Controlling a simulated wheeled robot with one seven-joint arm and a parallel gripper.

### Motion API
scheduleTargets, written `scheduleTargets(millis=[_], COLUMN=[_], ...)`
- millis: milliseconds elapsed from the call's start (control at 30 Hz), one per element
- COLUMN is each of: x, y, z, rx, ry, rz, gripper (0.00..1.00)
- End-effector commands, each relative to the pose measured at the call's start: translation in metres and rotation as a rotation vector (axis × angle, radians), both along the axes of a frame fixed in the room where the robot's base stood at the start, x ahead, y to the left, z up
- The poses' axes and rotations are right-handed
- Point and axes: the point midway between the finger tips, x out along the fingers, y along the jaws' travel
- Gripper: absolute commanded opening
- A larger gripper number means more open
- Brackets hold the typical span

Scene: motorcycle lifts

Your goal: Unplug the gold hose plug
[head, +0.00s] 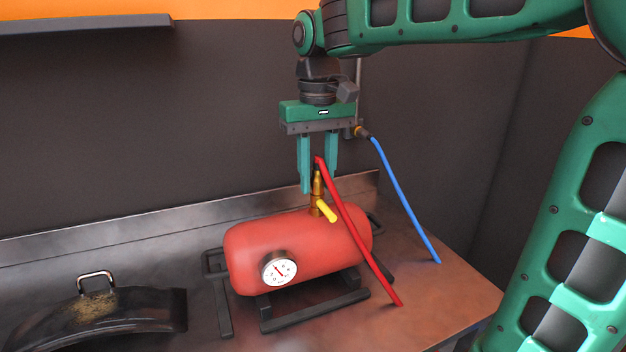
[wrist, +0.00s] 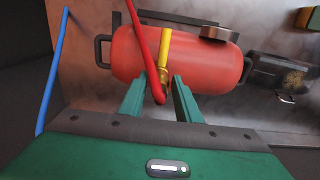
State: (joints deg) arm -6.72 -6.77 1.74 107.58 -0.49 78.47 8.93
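The gold hose plug (head: 317,184) stands upright on top of the red tank (head: 295,245), above a yellow lever (head: 327,211). A red hose (head: 358,238) bends over from the plug's top and hangs down in front of the tank. My gripper (head: 318,181) points down over the tank with its two teal fingers apart, one on each side of the plug and hose end. In the wrist view, the red hose end (wrist: 158,95) lies between the open fingertips (wrist: 157,84), with gaps visible on both sides. The plug is mostly hidden there.
The tank rests on a dark frame on a metal bench, with a round gauge (head: 279,268) on its front end. A blue hose (head: 405,199) hangs from my wrist's right side to the bench. A black curved part with a handle (head: 125,310) lies at left. A wall stands behind.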

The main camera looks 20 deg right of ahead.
Motion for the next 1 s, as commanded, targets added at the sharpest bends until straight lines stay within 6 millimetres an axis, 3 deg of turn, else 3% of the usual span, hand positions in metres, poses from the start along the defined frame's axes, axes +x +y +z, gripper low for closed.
scheduleTargets(millis=[33,100,1000], x=[0.0,0.0,0.0], y=[0.0,0.0,0.0], z=[0.0,0.0,0.025], rx=[0.0,0.0,0.0], ry=[0.0,0.0,-0.001], rz=[0.0,0.0,0.0], gripper=[0.17,0.0,0.0])
